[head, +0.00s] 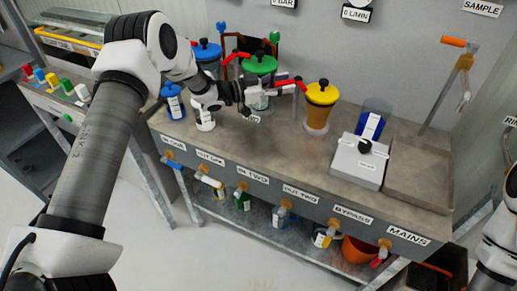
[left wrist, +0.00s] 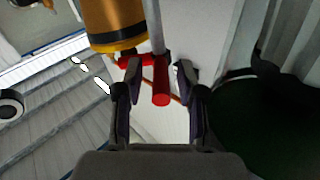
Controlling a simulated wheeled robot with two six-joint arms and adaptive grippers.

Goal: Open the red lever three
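A red lever (head: 300,84) is beside the yellow-topped pump (head: 322,94), at the back of the bench. My left gripper (head: 283,81) reaches it from the left in the head view. In the left wrist view the red lever (left wrist: 161,92) lies between the two fingers of my left gripper (left wrist: 158,72). The fingers are apart, with a gap showing on each side of the lever. The yellow pump body (left wrist: 113,20) is just beyond. Another red lever (head: 236,57) is by the blue and green pumps. My right gripper is out of frame.
The green pump (head: 260,65) and blue pump (head: 207,50) stand close to my left arm. A grey box with a black knob (head: 358,160) and a metal sink (head: 420,175) are to the right. The bench top (head: 270,150) is clear in front.

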